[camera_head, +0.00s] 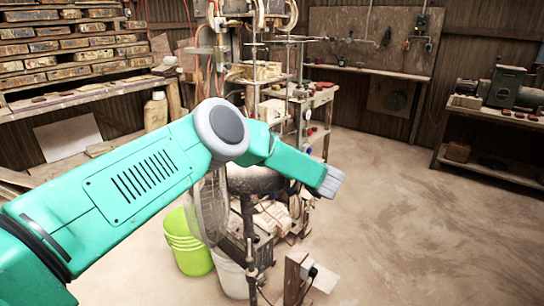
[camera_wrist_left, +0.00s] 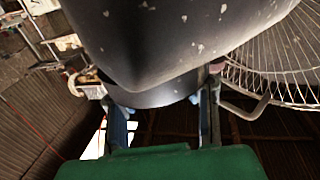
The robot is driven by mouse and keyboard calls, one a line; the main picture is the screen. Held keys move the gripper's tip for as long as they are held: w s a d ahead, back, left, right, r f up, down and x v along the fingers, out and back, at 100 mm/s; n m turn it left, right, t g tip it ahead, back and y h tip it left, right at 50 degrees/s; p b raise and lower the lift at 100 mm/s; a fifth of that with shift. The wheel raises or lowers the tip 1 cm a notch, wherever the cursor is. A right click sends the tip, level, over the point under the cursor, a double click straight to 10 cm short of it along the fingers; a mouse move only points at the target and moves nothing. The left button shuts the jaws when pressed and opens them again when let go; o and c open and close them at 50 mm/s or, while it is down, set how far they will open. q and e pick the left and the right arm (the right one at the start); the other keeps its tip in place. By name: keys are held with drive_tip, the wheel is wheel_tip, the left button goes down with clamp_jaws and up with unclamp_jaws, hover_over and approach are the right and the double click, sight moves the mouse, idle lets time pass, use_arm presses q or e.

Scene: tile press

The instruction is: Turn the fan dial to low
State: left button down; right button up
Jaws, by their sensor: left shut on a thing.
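The fan shows in the head view as a wire cage (camera_head: 208,215) and a dark speckled motor housing (camera_head: 258,180), partly covered by my left arm. In the left wrist view the housing (camera_wrist_left: 190,35) fills the top, with the wire cage (camera_wrist_left: 290,55) at right. My left gripper (camera_wrist_left: 163,108) has one finger on each side of a dark round part under the housing. It is shut on this part, which appears to be the fan dial (camera_wrist_left: 155,97). The dial's marks and setting cannot be read. In the head view my left fingers are hidden. My right gripper is not in view.
A green bucket (camera_head: 188,245) and a white bucket (camera_head: 232,275) stand below the fan. A cluttered press stand (camera_head: 305,110) is behind it. A shelf of tiles (camera_head: 60,50) is at left, a workbench (camera_head: 495,115) at right. The floor (camera_head: 430,230) at right is clear.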

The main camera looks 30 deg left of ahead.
use_arm(q)
drive_tip(key=c, duration=1)
unclamp_jaws()
drive_tip(key=shift+w, duration=0.1)
drive_tip(key=shift+c, duration=0.2)
drive_tip(key=shift+d, duration=0.1)
drive_tip(key=shift+d, duration=0.4)
drive_tip(key=v, duration=1.1)
drive_tip(key=shift+d, duration=0.15)
